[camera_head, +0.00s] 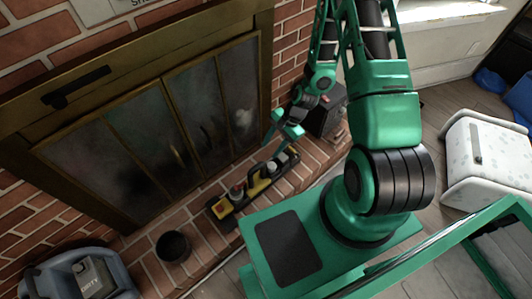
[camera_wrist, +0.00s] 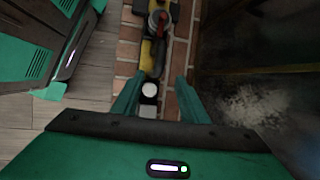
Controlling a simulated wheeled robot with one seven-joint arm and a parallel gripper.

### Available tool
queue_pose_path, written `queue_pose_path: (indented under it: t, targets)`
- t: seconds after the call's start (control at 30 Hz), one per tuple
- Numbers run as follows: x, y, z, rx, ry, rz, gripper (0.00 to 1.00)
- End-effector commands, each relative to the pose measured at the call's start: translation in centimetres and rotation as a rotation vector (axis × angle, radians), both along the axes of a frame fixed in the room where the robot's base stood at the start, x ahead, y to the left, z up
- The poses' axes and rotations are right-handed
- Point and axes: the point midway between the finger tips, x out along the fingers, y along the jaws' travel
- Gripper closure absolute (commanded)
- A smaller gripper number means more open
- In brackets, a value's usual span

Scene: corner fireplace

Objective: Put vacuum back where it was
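A long yellow-and-black tool (camera_head: 259,186), which looks like the vacuum, lies on the brick hearth in front of the fireplace. It has red and grey knobs near its lower-left end. My gripper (camera_head: 286,133) is over its upper-right end. In the wrist view the tool (camera_wrist: 152,54) runs down the picture, and a white round part and a dark end show between my fingers (camera_wrist: 156,88). The fingers are apart, with a gap on each side. I cannot tell how high they are above it. A grey-blue machine marked "DIRTY" (camera_head: 90,278) stands at the lower left.
The fireplace doors (camera_head: 150,135) stand just behind the hearth. A dark round pot (camera_head: 173,246) is left of the tool, and a dark box (camera_head: 326,115) stands beyond my gripper. A white patterned cabinet (camera_head: 485,160) is at the right. Wood floor (camera_head: 445,105) shows clear near it.

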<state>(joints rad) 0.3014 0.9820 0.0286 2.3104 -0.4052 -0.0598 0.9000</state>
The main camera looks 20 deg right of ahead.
Motion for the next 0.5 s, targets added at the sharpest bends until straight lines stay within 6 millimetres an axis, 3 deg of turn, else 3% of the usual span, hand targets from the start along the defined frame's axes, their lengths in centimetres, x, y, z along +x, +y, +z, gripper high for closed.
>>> queue_pose_path:
  t: [0.37, 0.5]
  targets:
    - [0.1, -0.7, 1.2, -0.009, -0.005, 0.012, 0.60]
    - [0.5, -2.3, 3.8, -0.052, -0.027, 0.074, 0.60]
